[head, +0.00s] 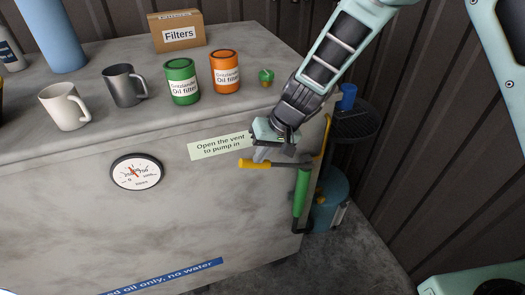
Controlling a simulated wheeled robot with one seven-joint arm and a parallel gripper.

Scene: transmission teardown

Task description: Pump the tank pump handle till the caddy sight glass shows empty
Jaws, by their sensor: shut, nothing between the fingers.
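The grey tank (215,230) fills the left and middle of the head view. A lever with a yellow grip (252,164), which looks like the pump handle, lies roughly level at the tank's right front. Its dark rod runs right towards a green cylinder (301,193). My gripper (261,156) is shut, with its fingertips at the lever just right of the yellow grip. I cannot tell whether they touch it. The blue caddy (329,205) stands on the floor behind the tank's right edge, partly hidden. I cannot read its sight glass.
On the tank top are mugs (65,106), a green can (183,81), an orange can (225,71), a Filters box (178,31) and a small green knob (266,76). Floor (345,262) is clear at lower right.

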